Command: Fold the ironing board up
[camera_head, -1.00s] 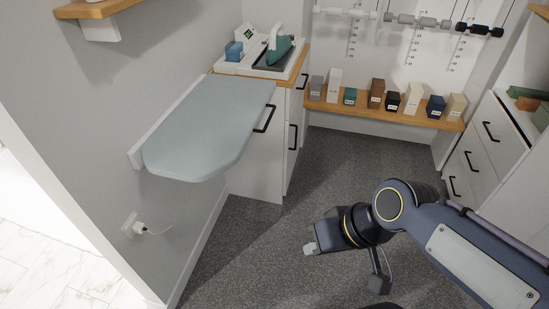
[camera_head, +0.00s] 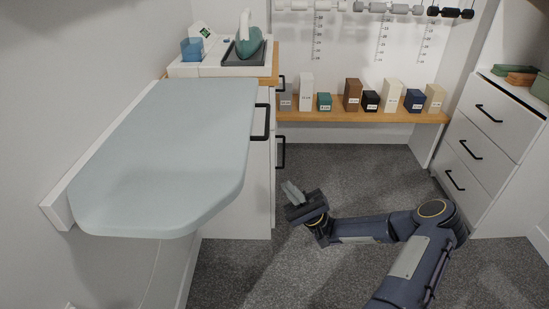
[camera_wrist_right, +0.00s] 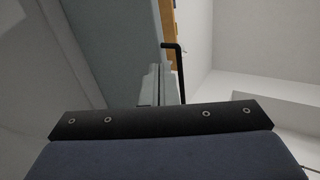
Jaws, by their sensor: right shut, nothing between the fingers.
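The ironing board (camera_head: 165,150) is pale blue-grey and stands out flat from a white mount (camera_head: 62,205) on the left wall. In the right wrist view its underside (camera_wrist_right: 75,35) runs across the upper left. My right gripper (camera_head: 291,190) is shut and empty, over the floor to the right of the board's rounded end, apart from it in the head view. The shut fingers also show in the right wrist view (camera_wrist_right: 158,85), pointing up past the board's edge. My left gripper is not in view.
A white cabinet (camera_head: 232,215) with black handles stands behind and beside the board. A green iron (camera_head: 248,45) rests on top. A wooden shelf (camera_head: 350,115) holds several small boxes. White drawers (camera_head: 478,150) stand at right. Carpet between is clear.

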